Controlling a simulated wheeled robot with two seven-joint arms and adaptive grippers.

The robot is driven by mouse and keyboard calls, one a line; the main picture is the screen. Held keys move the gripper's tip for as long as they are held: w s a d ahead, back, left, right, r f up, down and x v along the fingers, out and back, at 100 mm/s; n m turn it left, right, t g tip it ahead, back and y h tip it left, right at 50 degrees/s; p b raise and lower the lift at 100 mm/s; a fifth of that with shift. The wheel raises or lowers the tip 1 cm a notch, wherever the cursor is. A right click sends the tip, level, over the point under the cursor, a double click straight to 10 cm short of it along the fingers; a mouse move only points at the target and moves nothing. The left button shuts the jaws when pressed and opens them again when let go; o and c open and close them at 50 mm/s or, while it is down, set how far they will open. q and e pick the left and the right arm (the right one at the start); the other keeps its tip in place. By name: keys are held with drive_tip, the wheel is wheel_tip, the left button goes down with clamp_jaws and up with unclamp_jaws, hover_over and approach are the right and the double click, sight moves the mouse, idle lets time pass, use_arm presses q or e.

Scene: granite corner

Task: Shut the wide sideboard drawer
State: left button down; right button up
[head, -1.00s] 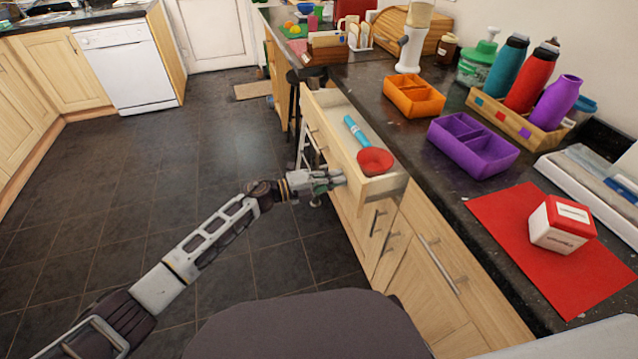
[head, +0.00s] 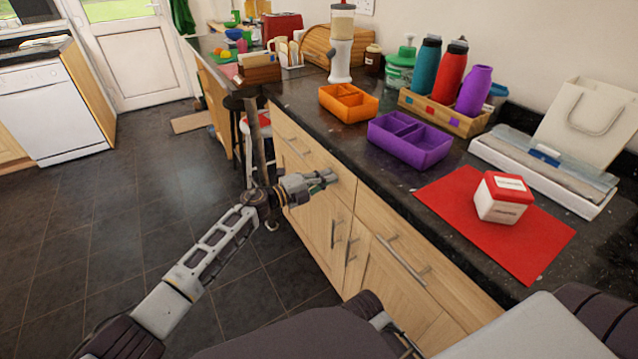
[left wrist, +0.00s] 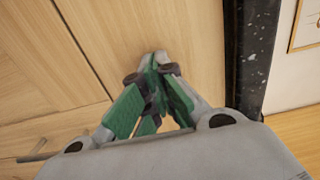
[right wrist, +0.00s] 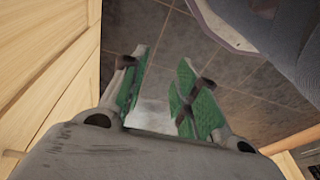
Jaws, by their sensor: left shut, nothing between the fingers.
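The wide sideboard drawer (head: 313,158) is in the middle of the head view. Its pale wood front looks level with the cabinet face, and its inside is hidden. My left gripper (head: 331,178) is shut and empty, with its fingertips at the right part of the drawer front. In the left wrist view the closed fingertips (left wrist: 157,62) are against or very close to the wood; exact contact is hard to tell. My right gripper (right wrist: 160,85) is open and empty in the right wrist view, above the floor beside a wood cabinet front.
The dark counter holds an orange tray (head: 348,103), a purple tray (head: 410,142), a bottle crate (head: 444,113) and a red mat (head: 535,238) with a red-and-white box (head: 503,197). A stool (head: 257,125) stands beyond my left arm. The tiled floor (head: 150,200) at left is clear.

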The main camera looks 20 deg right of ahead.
use_arm(q)
drive_tip(key=shift+d+r, duration=0.1)
drive_tip(key=shift+r, duration=0.05)
use_arm(e)
drive_tip(key=shift+a+r, duration=0.1)
drive_tip(key=shift+r, duration=0.1)
idle(0.3)
